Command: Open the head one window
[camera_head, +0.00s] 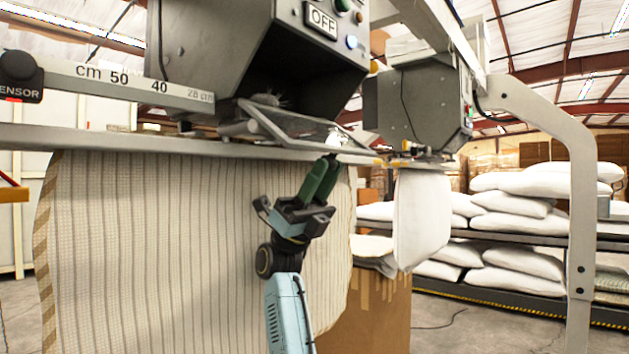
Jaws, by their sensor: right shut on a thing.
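The head one window (298,128) is a tilted clear pane in a metal frame on the front of the grey filling head (225,50). The pane stands out at an angle below the dark opening of the head. My right gripper (332,160) reaches up from below, its green fingers closed together at the lower right edge of the window, by a small handle-like part that the fingers largely hide. My left gripper is out of view.
A striped fabric pillow case (180,230) hangs below the rail (110,143), behind my right arm. A second head (425,105) with a white pillow (422,215) is at the right. A cardboard box (370,315) stands below. White pillows (515,225) lie on racks behind a grey post (581,250).

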